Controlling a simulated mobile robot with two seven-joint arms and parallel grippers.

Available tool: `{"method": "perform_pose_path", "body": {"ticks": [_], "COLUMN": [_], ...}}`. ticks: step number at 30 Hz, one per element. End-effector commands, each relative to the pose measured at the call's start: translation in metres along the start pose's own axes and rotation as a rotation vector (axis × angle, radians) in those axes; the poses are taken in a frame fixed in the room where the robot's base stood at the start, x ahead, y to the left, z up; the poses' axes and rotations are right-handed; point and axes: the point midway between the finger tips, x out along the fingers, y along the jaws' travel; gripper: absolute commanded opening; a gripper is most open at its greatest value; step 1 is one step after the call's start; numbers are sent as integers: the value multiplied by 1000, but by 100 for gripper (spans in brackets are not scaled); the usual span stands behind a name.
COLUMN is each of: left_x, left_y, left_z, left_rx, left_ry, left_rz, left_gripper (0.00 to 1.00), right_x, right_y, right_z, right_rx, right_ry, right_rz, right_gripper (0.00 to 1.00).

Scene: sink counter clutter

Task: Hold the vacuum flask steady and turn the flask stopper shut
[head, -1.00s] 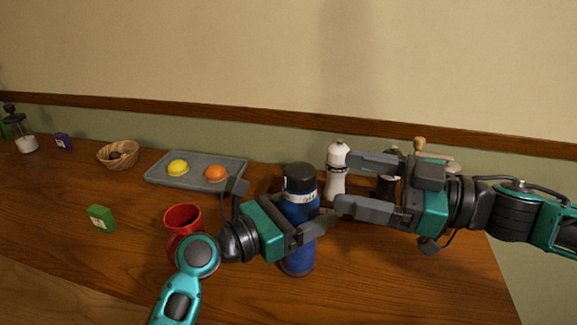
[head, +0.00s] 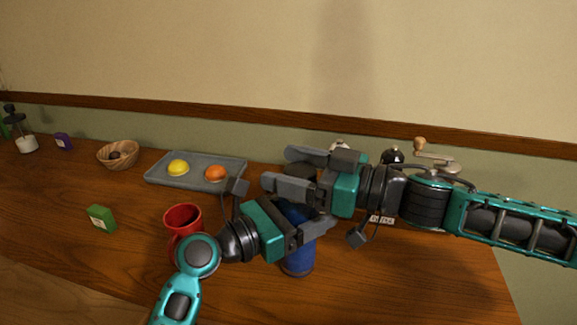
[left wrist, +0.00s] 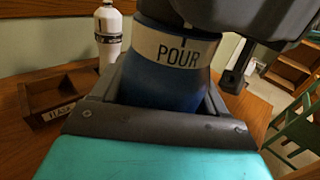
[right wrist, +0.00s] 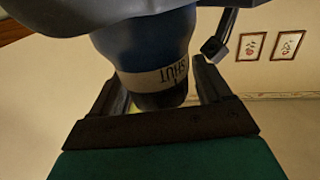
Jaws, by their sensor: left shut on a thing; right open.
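The blue vacuum flask (head: 297,264) stands upright on the counter. My left gripper (head: 308,230) is shut on its body. In the left wrist view, a pale band reading POUR (left wrist: 178,52) circles the flask above the blue body. My right gripper (head: 282,168) is open at the flask's top, with one finger on each side of the dark stopper. The stopper (right wrist: 160,99) shows between these fingers in the right wrist view, next to the band reading SHUT (right wrist: 157,78). In the head view the right gripper hides most of the stopper and band.
A red mug (head: 182,217) stands close to my left wrist. A grey tray (head: 158,176) with a yellow and an orange fruit lies behind. A crank-handled grinder (head: 437,156) is behind my right arm.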

Motion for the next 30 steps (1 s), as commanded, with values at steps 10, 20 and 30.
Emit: {"method": "perform_pose_path", "body": {"ticks": [10, 20, 30], "left_x": [0, 0, 0], "left_y": [0, 0, 0], "left_z": [-1, -1, -1], "left_rx": [0, 0, -1], "left_ry": [2, 2, 2], "left_rz": [-1, -1, -1], "left_gripper": [23, 23, 23], "right_x": [5, 5, 5], "right_y": [0, 0, 0], "right_z": [0, 0, 0], "right_rx": [-1, -2, -2], "right_ry": [-1, -1, -1], "right_rz": [1, 1, -1], "right_gripper": [78, 49, 26]}}
